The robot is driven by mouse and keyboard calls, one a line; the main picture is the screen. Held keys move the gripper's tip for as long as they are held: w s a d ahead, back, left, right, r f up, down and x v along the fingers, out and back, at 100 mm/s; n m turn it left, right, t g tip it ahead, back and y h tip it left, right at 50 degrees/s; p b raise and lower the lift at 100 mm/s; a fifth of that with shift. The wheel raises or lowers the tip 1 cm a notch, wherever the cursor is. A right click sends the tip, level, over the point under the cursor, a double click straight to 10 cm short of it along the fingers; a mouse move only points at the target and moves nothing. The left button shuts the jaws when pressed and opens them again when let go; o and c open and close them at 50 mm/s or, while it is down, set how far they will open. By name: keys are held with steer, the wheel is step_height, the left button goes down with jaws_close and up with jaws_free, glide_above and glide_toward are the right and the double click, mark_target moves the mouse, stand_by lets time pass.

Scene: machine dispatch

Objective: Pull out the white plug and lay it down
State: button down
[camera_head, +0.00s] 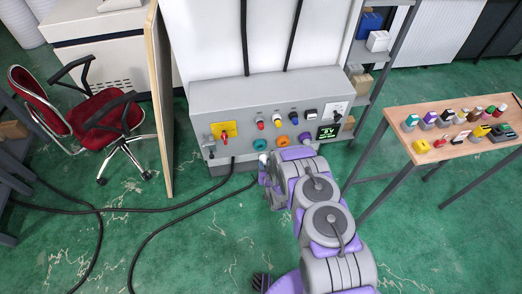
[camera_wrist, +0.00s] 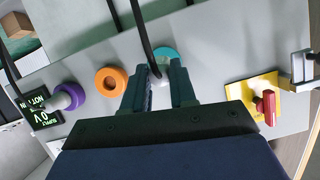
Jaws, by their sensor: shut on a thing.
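My gripper (camera_wrist: 160,88) is in front of the grey panel, with its two dark fingers closed on either side of a white plug (camera_wrist: 160,82). Only a small pale part of the plug shows between the fingers, with a black cable (camera_wrist: 144,38) running from it. The teal socket ring (camera_wrist: 164,55) is right beside the plug; it also shows in the head view (camera_head: 260,145). The cable and fingers cover part of the view, so I cannot tell whether the plug is still in the socket. In the head view my arm hides most of the gripper.
An orange socket (camera_wrist: 110,81) and a purple socket (camera_wrist: 70,96) with a pale plug-like part are beside it. A red handle on a yellow plate (camera_wrist: 264,103) is on the other side. A wooden table (camera_head: 440,155) with several small items stands right. Cables (camera_head: 150,207) cross the floor.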

steer(key=shift+r, duration=0.1)
step_height(320, 180, up, 8)
steer(key=p, duration=0.3)
steer(key=shift+r+p, duration=0.2)
steer(key=shift+p, duration=0.2)
stand_by(0.4)
